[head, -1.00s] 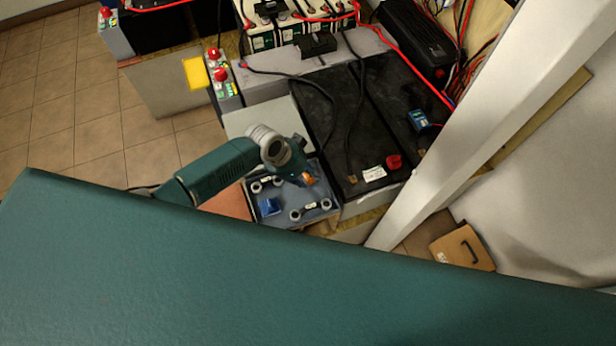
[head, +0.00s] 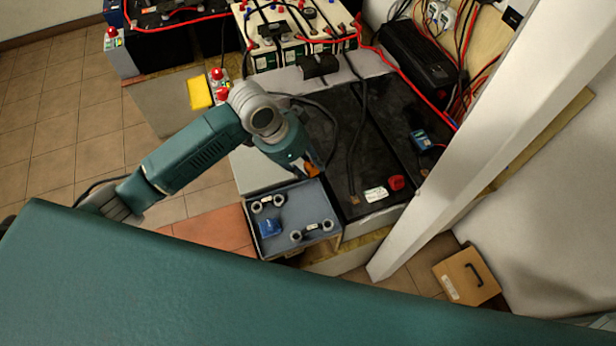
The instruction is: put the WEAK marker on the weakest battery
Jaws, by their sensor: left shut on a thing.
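My left gripper (head: 312,172) is shut on a small orange thing (head: 311,169), mostly hidden by the fingers. I cannot read WEAK on it. The gripper is above the near left edge of a large black surface (head: 335,195), just beyond the grey tray. Several white-topped batteries with green labels (head: 293,53) stand in a row at the back, with cables across them. I cannot tell which battery is weakest. My right gripper is not in view.
The grey tray (head: 287,245) holds ring-ended leads (head: 311,228) and a blue block (head: 269,227). A red cap (head: 397,182), white label (head: 376,194) and blue device (head: 421,140) lie on the black surface.

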